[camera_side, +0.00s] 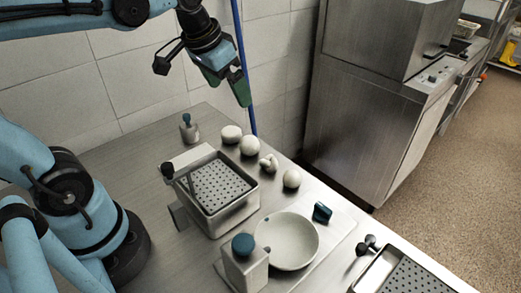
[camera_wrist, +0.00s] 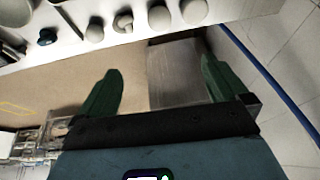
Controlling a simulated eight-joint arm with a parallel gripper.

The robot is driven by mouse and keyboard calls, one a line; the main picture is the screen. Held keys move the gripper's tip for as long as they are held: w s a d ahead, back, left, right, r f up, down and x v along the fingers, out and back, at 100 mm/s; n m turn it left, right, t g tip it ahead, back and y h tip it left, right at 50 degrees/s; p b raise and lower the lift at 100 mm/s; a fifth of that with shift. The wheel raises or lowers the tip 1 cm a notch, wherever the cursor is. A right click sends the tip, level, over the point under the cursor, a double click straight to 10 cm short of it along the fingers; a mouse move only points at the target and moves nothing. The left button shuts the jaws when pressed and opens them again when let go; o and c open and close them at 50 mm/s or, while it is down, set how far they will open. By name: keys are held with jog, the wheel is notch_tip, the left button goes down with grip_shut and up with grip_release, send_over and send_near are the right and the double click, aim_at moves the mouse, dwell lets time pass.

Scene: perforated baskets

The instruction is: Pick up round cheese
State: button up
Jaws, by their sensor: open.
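Several pale items lie in a row along the table's far edge. A squat, flat-topped white one (camera_side: 231,134) looks most like the round cheese; in the wrist view it seems to be the rightmost pale item (camera_wrist: 194,11) at the top edge. A rounder pale item (camera_side: 250,146) sits beside it, then a knobbed one (camera_side: 268,163) and another ball-like one (camera_side: 291,179). My gripper (camera_side: 242,93) is high above the table's back edge, near the wall. Its green fingers (camera_wrist: 160,82) are spread, with nothing between them, apart from all the pale items.
A perforated metal basket (camera_side: 248,193) stands mid-table. A white bowl (camera_side: 290,240), a teal block (camera_side: 322,212) and a teal-lidded container (camera_side: 245,268) are nearer the front. A small bottle (camera_side: 188,131) stands at the back. A blue pole (camera_side: 243,45) rises beside my gripper.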

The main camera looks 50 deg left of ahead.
jog(key=s+d+f+t, duration=0.2)
jog(key=s+d+f, duration=0.1)
jog(key=s+f, duration=0.1)
jog(key=shift+d+f, duration=0.3)
jog(key=shift+f, duration=0.3)
jog(key=shift+s+d+f+t+h, duration=0.1)
jog(key=shift+s+f+t+h, duration=0.15)
jog(key=shift+t+h, duration=0.05)
jog(key=shift+c, duration=0.6)
jog(key=shift+f, duration=0.1)
jog(key=c, duration=0.4)
jog(key=shift+o, duration=0.2)
jog(key=m+g, duration=0.2)
jog(key=g, duration=0.4)
send_over(231, 130)
jog(key=s, duration=0.2)
jog(key=shift+w+f, duration=0.3)
jog(key=shift+f, duration=1.85)
jog(key=shift+w+f, duration=0.25)
jog(key=shift+f, duration=1.9)
jog(key=shift+w+f, duration=0.3)
jog(key=shift+f, duration=1.85)
